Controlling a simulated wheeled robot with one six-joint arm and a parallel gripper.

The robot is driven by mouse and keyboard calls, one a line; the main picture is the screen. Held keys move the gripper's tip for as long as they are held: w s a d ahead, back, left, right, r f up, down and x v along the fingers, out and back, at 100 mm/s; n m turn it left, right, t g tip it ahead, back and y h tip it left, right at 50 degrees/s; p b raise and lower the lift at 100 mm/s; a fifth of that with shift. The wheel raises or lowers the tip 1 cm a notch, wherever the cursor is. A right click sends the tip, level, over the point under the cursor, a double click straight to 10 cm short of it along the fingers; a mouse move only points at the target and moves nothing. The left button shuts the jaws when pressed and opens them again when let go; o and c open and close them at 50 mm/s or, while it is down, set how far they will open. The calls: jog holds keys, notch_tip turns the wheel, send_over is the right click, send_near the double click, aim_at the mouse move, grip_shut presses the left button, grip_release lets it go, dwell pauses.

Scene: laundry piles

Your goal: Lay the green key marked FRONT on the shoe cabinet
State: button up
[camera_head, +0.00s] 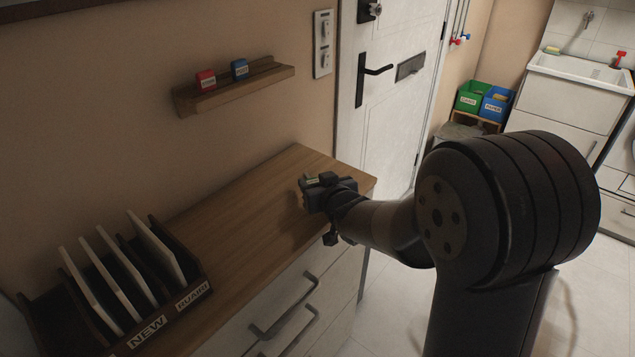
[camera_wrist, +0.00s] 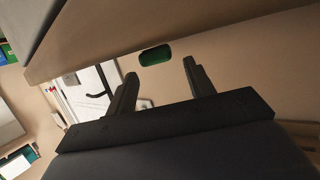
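The green key (camera_wrist: 155,55) lies just past my fingertips in the wrist view, where the brown surface meets the beige wall. It appears to rest on the shoe cabinet (camera_head: 240,200). In the head view a small pale-green patch (camera_head: 311,180) shows at the tip of my gripper (camera_head: 322,190); its lettering is too small to read. In the wrist view my gripper (camera_wrist: 159,68) has its two fingers spread wide, with a gap to the key and nothing between them. My gripper is low over the cabinet's right end.
A wall shelf (camera_head: 240,88) holds a red key (camera_head: 205,80) and a blue key (camera_head: 240,69). The cabinet's middle is clear. A white door (camera_head: 400,110) stands beyond.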

jog(key=shift+o, duration=0.6)
jog(key=v, duration=1)
jog(key=shift+s+d+r, duration=0.15)
jog(key=shift+s+d, duration=0.05)
jog(key=shift+s, duration=0.15)
jog(key=shift+w, duration=0.1)
jog(key=x, duration=1.1)
notch_tip(320, 180, up, 2)
jog(key=shift+r+p, duration=0.1)
jog(key=shift+p, duration=0.95)
jog(key=shift+r+p, duration=0.5)
jog(key=shift+f, duration=0.15)
